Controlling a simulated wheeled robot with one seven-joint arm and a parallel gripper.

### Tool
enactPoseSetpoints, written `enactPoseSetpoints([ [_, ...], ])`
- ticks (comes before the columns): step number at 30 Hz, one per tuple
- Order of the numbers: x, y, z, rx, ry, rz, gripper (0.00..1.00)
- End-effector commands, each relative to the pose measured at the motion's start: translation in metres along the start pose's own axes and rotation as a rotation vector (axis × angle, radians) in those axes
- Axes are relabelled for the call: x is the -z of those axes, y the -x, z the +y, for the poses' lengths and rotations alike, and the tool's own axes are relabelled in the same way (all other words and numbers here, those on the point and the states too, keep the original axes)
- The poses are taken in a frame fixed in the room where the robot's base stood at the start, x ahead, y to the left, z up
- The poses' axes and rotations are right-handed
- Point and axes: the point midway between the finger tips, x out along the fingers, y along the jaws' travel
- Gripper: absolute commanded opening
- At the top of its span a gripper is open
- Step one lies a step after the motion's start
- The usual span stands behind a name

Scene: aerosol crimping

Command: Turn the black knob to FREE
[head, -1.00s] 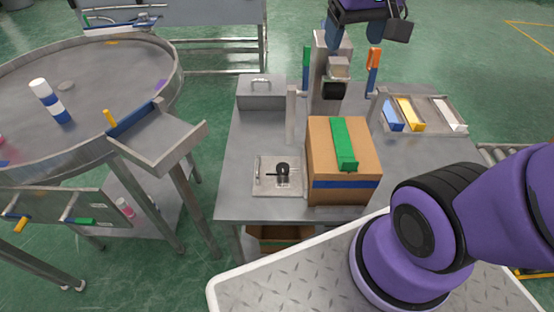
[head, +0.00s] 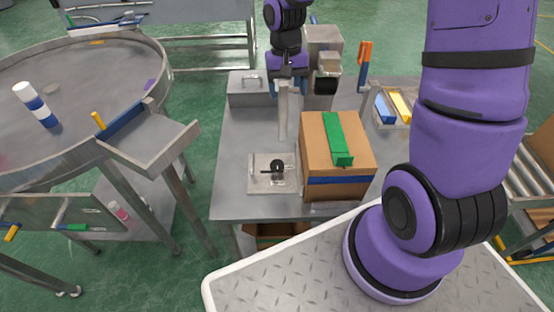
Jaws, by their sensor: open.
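A black knob (head: 277,167) with a thin dark pointer toward the left sits on a pale square plate (head: 257,184) on the steel table. The plate's markings are too small to read. My gripper (head: 287,84) is open and points down at the back of the table. It is well beyond the knob, near the top of an upright steel post, and apart from the knob. I cannot tell whether it touches the post. Nothing shows between its fingers.
A cardboard box (head: 358,160) with a green strip stands right of the plate. The steel post (head: 283,120) rises behind the plate. A metal lidded box (head: 248,97) and a crimping machine (head: 326,50) stand at the back. The table left of the plate is clear.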

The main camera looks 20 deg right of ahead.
Motion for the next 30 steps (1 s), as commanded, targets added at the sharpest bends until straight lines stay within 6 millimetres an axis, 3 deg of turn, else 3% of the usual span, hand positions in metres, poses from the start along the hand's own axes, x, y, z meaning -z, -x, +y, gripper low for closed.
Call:
enactPoseSetpoints([
  [6, 0.019, -0.064, -0.015, 0.029, -0.046, -0.115, 0.71],
  [12, 0.026, -0.110, -0.027, 0.056, -0.084, -0.195, 0.71],
  [23, 0.026, -0.142, -0.034, 0.070, -0.105, -0.234, 0.71],
  [30, 0.017, -0.179, -0.037, 0.070, -0.105, -0.236, 0.71],
])
